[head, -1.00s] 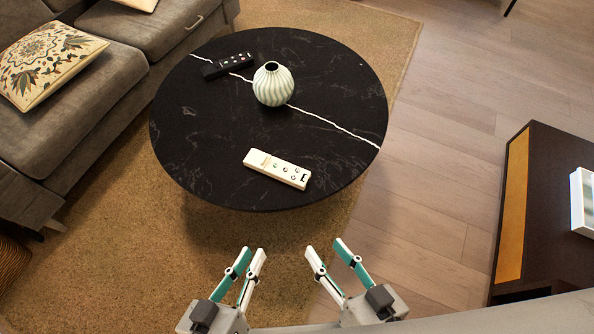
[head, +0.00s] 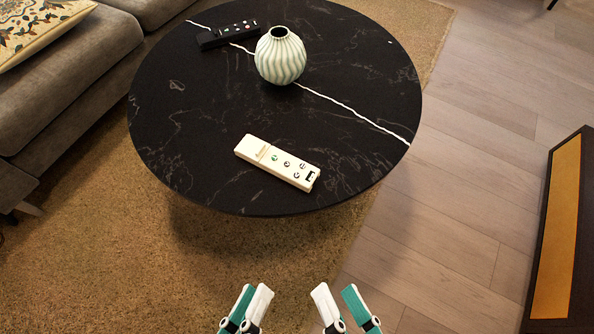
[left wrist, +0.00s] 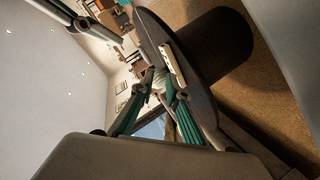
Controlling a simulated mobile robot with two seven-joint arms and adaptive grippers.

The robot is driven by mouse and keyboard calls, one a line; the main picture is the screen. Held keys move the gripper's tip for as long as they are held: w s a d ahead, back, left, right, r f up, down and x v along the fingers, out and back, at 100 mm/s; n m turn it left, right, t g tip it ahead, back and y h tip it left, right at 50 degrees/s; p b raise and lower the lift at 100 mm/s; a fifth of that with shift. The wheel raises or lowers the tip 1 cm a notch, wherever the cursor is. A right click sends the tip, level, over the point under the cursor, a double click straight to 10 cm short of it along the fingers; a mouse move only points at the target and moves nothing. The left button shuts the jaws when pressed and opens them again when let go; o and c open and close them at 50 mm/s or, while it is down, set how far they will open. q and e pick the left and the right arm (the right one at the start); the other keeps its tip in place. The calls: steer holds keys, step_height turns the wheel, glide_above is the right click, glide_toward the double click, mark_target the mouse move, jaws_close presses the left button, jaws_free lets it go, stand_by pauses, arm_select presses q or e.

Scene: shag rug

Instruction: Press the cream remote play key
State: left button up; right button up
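The cream remote (head: 278,163) lies on the near part of the round black marble table (head: 200,130). The remote also shows in the left wrist view (left wrist: 173,66). My left gripper (head: 256,290) is in front of the table, below the remote in the head view, with a narrow gap between its fingers near the tips. My right gripper (head: 335,292) is beside it on the right, its fingers apart. Both are empty and clear of the table.
A ribbed pale vase (head: 280,56) and a black remote (head: 228,34) stand and lie on the far part of the table. A grey sofa (head: 60,90) is at the left. A dark cabinet (head: 562,240) is at the right. The table surface around the cream remote is clear.

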arm_select(q)
jaws_close()
